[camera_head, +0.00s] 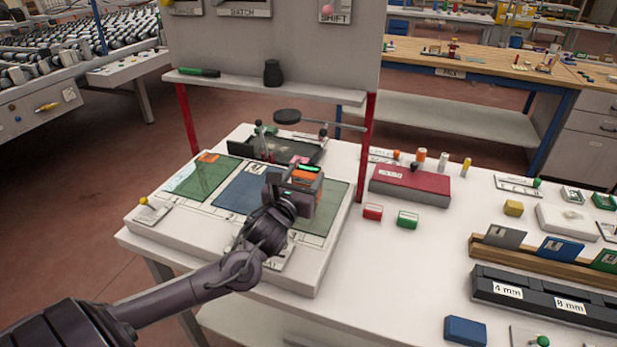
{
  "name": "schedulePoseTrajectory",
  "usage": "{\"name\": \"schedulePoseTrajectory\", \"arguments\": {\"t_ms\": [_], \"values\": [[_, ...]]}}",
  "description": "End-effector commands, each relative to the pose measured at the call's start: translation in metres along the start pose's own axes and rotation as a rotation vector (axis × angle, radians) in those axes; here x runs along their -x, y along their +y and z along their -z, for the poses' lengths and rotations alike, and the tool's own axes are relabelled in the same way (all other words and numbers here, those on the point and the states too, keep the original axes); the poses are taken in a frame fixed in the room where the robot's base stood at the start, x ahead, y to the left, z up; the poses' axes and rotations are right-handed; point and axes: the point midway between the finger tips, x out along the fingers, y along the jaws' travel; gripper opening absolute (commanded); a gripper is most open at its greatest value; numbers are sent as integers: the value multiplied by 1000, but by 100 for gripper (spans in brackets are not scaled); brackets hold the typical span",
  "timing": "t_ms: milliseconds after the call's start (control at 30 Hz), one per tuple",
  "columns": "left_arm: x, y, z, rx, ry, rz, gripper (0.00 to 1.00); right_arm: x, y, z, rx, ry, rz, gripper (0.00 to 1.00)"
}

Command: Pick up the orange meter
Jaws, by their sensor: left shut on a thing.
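My left gripper (295,186) reaches in from the lower left, over the white board with green and blue panels. It is shut on the orange meter (308,171), whose orange top and side show just behind and beside the fingers. The gripper hides most of the meter's near side. I cannot tell whether the meter touches the board below. My right gripper is not in view.
The white board (310,268) lies on the white table, with a dark tray (290,152) at its back. A red post (370,130) and shelf (270,89) stand behind. A red box (410,186), a red block (372,212) and a green block (407,219) lie to the right.

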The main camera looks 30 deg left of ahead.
Motion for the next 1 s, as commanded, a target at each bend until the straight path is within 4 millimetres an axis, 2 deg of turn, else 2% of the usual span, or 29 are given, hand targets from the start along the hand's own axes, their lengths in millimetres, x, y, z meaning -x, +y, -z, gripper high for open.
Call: {"name": "schedulePoseTrajectory", "arguments": {"t_ms": [33, 300, 500, 700, 1000], "values": [[13, 0, 3, -2, 0, 3, 29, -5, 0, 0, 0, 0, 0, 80], [78, -1, 3, 1, 3, 3, 29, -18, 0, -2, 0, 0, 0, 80], [114, 0, 1, 3, 1, 1, 29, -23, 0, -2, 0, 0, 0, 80], [135, 0, 0, 2, -1, 0, 29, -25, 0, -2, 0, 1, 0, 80], [142, 0, -2, 2, -5, -1, 29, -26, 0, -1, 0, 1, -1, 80]]}}
